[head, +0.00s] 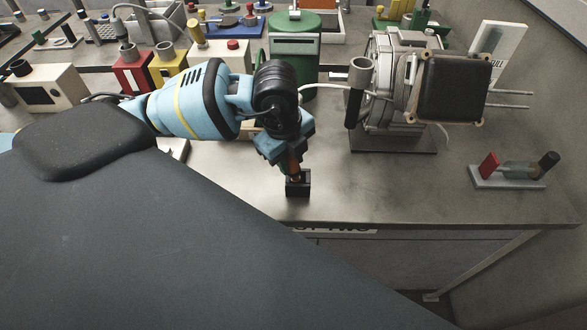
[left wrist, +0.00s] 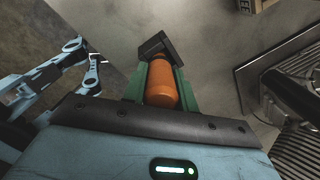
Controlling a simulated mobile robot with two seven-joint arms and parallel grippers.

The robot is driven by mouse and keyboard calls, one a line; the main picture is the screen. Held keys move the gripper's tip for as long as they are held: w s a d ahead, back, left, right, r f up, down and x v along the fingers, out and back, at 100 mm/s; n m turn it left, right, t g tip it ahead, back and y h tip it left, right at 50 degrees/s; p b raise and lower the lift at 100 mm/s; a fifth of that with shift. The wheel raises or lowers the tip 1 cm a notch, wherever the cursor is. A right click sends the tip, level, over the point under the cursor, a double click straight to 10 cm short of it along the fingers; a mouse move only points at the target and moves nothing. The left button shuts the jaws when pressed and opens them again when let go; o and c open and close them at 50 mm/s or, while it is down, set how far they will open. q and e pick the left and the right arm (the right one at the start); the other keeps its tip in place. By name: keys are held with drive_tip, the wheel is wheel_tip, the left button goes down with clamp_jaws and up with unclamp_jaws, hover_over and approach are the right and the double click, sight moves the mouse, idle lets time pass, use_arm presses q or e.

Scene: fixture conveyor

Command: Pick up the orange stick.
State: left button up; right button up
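The orange stick (head: 294,171) stands upright in a small black block holder (head: 298,187) near the front edge of the bench. My left gripper (head: 290,163) points down over it. In the left wrist view the orange stick (left wrist: 162,83) lies between the two green fingers (left wrist: 162,88), which press close along both its sides. The black holder (left wrist: 156,45) shows at its far end, so the stick's lower end is still hidden in it. My right gripper does not show.
A metal machine with a black box (head: 450,88) stands right of the gripper. A small stand with red and black parts (head: 508,170) is at the far right. A green canister (head: 295,50) and coloured blocks are behind. The bench front (head: 400,190) is clear.

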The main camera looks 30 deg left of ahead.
use_arm(q)
clamp_jaws()
drive_tip(key=shift+r, duration=0.1)
